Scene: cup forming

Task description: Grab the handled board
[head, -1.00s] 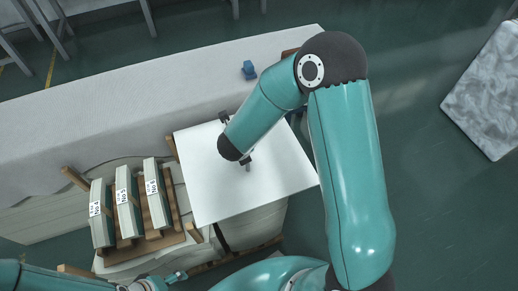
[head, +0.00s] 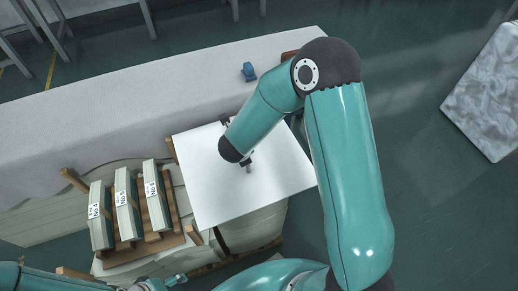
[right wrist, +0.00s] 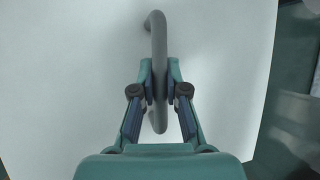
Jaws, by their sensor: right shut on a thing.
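The handled board is a flat white square panel (head: 205,200) with a grey bar handle (right wrist: 155,35). In the head view it lies level below my right forearm, which covers part of it and most of the handle. My right gripper (right wrist: 160,92) is shut on the handle, its two fingers pressing from either side in the right wrist view. In the head view the wrist hides most of this gripper. My left gripper (head: 172,280) shows only partly at the bottom edge, away from the board, and its jaw state is unclear.
Several labelled green-grey blocks (head: 127,202) stand on a wooden rack left of the board. A long pale table (head: 100,120) runs behind, with a small blue object (head: 249,71) on it. A grey marbled slab (head: 490,95) lies at right. Green floor between is open.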

